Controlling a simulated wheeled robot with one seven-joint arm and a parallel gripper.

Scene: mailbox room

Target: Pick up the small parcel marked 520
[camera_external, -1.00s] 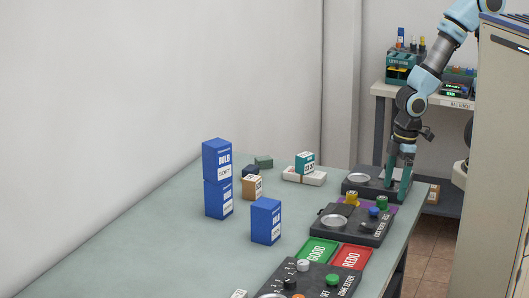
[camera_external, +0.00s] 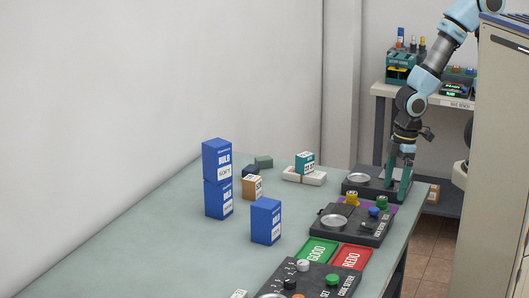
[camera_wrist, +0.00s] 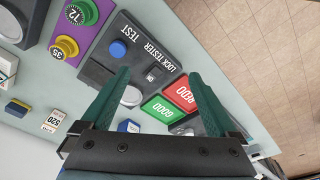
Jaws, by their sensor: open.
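In the wrist view a small parcel (camera_wrist: 52,120) with a white label reading 520 lies at the left, left of my gripper. In the external view a small tan parcel (camera_external: 251,187) with a white label stands on the table beside the blue boxes. It seems to be the same one, but its label is too small to read. My gripper (camera_external: 400,190) hangs over the dark device at the table's far right end, well away from the parcel. In the wrist view its green fingers (camera_wrist: 160,80) are spread wide with nothing held between them.
Blue boxes (camera_external: 217,180), two of them stacked, stand near the tan parcel. The lock tester (camera_external: 352,232) and the green and red mats (camera_external: 352,257) line the right edge. The table's left front is clear.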

